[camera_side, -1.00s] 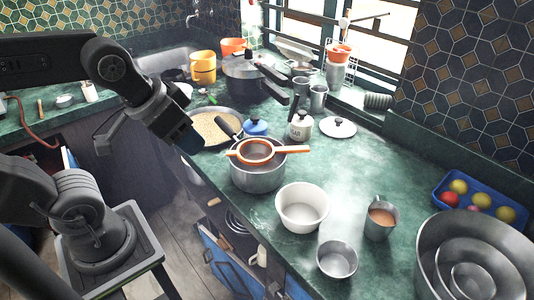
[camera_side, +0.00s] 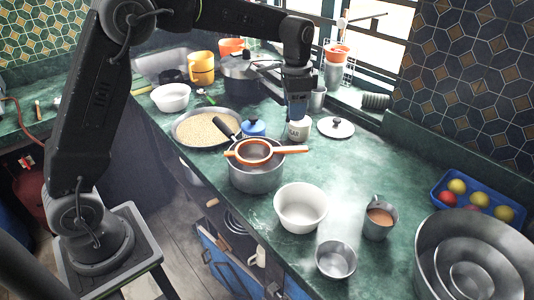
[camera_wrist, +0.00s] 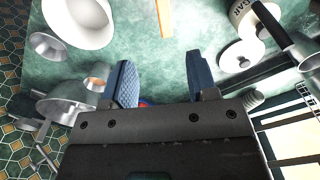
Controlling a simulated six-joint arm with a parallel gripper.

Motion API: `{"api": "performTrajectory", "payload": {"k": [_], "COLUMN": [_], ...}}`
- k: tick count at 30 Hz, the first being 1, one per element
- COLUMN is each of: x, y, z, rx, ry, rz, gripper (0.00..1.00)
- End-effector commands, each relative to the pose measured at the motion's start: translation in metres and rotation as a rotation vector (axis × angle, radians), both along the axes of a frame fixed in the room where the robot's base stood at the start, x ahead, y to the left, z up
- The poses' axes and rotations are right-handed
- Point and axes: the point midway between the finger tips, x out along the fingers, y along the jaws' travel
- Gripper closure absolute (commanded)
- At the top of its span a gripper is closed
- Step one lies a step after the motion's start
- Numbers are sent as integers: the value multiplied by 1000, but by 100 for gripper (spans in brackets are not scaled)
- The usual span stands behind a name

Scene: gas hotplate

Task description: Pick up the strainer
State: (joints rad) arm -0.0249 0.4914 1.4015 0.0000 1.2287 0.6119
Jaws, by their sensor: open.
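The strainer (camera_side: 256,151) has an orange rim and an orange handle pointing right, and lies across the top of a grey metal pot (camera_side: 256,178). In the wrist view its orange handle (camera_wrist: 163,16) shows at the top middle, beyond the fingertips. My gripper (camera_side: 297,112) has blue fingers and is above the counter, behind and to the right of the strainer, in front of the sugar jar. In the wrist view my gripper (camera_wrist: 161,75) is open, with bare green counter between its fingers. The strainer is apart from the fingers.
The sugar jar (camera_side: 299,132) and its loose lid (camera_side: 336,127) stand near the gripper. A white bowl (camera_side: 301,207), a small metal pot (camera_side: 336,259) and a mug (camera_side: 379,220) are in front. A pan of grains (camera_side: 203,129) is left. The counter right of the strainer is clear.

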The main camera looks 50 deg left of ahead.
Motion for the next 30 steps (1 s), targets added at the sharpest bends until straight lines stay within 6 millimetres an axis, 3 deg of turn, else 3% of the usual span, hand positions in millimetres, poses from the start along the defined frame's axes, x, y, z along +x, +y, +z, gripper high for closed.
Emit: {"api": "performTrajectory", "payload": {"k": [7, 16, 25, 30], "x": [11, 10, 11, 12], "y": [1, 1, 1, 2], "z": [-26, -82, -106, -132], "rx": [0, -1, 0, 0], "ry": [24, 24, 22, 24], "rz": [-26, -25, -24, -24], "gripper": [47, 47, 47, 47]}}
